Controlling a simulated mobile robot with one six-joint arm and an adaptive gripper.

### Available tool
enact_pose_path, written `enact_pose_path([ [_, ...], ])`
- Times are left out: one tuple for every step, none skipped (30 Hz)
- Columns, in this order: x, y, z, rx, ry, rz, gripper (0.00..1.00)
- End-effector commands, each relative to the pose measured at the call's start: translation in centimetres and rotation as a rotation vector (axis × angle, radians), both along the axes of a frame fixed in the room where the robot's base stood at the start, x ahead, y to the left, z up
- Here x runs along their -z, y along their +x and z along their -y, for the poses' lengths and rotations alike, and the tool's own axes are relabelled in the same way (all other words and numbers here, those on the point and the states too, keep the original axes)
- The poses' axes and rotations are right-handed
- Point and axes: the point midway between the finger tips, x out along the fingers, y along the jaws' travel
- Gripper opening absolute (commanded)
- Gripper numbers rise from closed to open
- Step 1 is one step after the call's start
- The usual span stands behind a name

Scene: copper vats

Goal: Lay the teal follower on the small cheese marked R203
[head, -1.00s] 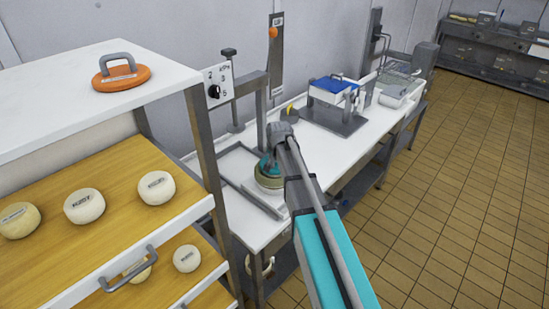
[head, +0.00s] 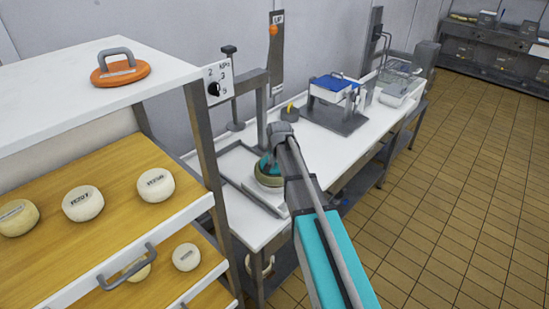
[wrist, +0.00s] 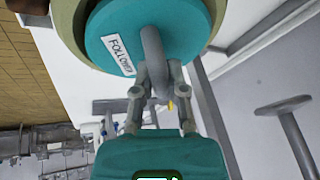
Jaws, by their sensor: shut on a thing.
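The teal follower (wrist: 188,28) fills the top of the wrist view, with a white label reading FOLLOWER and a grey loop handle. My gripper (wrist: 156,72) is shut on that handle. An olive-green round rim (wrist: 68,22) shows around and behind the disc; I cannot tell whether they touch. In the head view the follower (head: 264,165) is partly hidden by my gripper (head: 270,156), above the olive round piece on the bench. Small pale cheeses with dark marks, such as the middle one (head: 83,204), stand on the wooden shelf; their marks are too blurred to read surely.
An orange disc with a grey handle (head: 120,73) lies on the white rack top (head: 60,105). A dial panel (head: 218,84) and grey post stand beside the rack. A blue-topped box (head: 335,88) stands farther along the bench. The tiled floor (head: 455,190) at right is clear.

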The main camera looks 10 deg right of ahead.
Motion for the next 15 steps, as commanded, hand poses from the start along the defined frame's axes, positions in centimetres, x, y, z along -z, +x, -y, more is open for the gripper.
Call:
enact_pose_path([
  [0.03, 0.01, 0.01, 0.000, 0.000, 0.000, 0.00],
  [0.01, 0.01, 0.01, 0.000, 0.000, 0.000, 0.00],
  [0.01, 0.01, 0.01, 0.000, 0.000, 0.000, 0.00],
  [0.01, 0.01, 0.01, 0.000, 0.000, 0.000, 0.00],
  [0.01, 0.01, 0.01, 0.000, 0.000, 0.000, 0.00],
  [0.01, 0.01, 0.01, 0.000, 0.000, 0.000, 0.00],
  [0.00, 0.00, 0.02, 0.000, 0.000, 0.000, 0.21],
  [0.00, 0.00, 0.02, 0.000, 0.000, 0.000, 0.27],
  [0.00, 0.00, 0.02, 0.000, 0.000, 0.000, 0.34],
  [0.00, 0.00, 0.02, 0.000, 0.000, 0.000, 0.40],
  [0.00, 0.00, 0.02, 0.000, 0.000, 0.000, 0.45],
  [0.00, 0.00, 0.02, 0.000, 0.000, 0.000, 0.53],
  [0.00, 0.00, 0.02, 0.000, 0.000, 0.000, 0.57],
  [0.00, 0.00, 0.02, 0.000, 0.000, 0.000, 0.57],
  [0.00, 0.00, 0.03, 0.000, 0.000, 0.000, 0.57],
])
